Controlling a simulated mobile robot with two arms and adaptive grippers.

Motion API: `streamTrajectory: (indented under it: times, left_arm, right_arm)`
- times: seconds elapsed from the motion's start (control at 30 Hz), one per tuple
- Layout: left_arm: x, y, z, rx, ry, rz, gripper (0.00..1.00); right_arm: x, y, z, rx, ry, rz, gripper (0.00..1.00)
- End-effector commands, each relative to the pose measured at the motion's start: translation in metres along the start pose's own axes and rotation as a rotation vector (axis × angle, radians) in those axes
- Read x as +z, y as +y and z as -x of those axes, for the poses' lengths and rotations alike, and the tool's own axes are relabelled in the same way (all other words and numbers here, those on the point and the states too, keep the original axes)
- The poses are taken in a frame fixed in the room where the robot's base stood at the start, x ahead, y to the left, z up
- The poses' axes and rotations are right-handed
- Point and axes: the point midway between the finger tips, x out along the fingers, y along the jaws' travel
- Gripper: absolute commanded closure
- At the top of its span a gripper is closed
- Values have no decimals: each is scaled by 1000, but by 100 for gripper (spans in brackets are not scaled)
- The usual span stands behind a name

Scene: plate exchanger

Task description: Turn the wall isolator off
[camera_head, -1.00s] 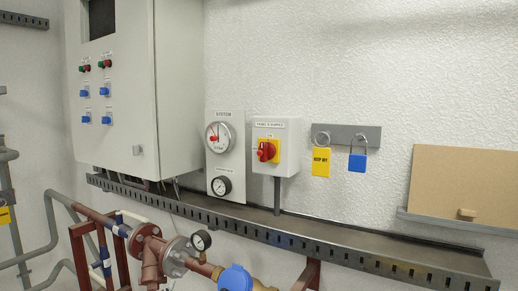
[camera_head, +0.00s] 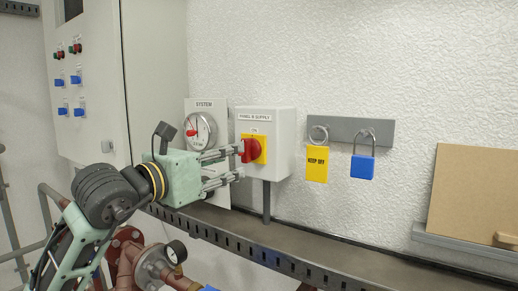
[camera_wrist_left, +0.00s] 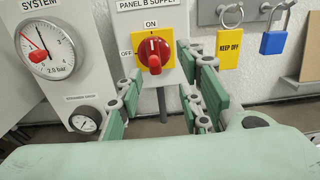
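The wall isolator is a light grey box labelled "PANEL B SUPPLY" (camera_head: 277,152), with a red rotary handle (camera_head: 250,150) on a yellow plate. In the left wrist view the red handle (camera_wrist_left: 153,52) stands upright, in line with ON above; OFF is marked to the left. My left gripper (camera_head: 239,163) comes from the left in front of the box. Its fingers are apart and nothing is between them. In the left wrist view the open left gripper (camera_wrist_left: 163,85) shows below the handle, apparently short of it. My right gripper is not in view.
A gauge panel labelled "SYSTEM" (camera_head: 205,108) stands just left of the isolator. A yellow "KEEP OFF" tag (camera_head: 316,164) and a blue padlock (camera_head: 363,167) hang on a rack to the right. A slotted cable tray (camera_head: 330,259) runs below. A large cabinet (camera_head: 90,90) is at left.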

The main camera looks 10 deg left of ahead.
Motion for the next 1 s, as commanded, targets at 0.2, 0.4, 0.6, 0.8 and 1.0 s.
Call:
streamTrajectory:
  times: [0.2, 0.4, 0.6, 0.8, 1.0]
  left_arm:
    - [6, 9, -16, 31, 8, -8, 66]
    - [6, 9, -50, 29, 9, -7, 66]
    - [4, 10, -72, 28, 7, -9, 66]
    - [2, 10, -77, 29, 7, -11, 66]
    - [2, 10, -76, 29, 6, -10, 71]
  right_arm:
    - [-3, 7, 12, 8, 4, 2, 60]
    - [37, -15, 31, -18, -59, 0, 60]
    - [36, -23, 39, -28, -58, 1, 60]
    - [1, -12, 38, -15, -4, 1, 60]
    - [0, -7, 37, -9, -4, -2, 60]
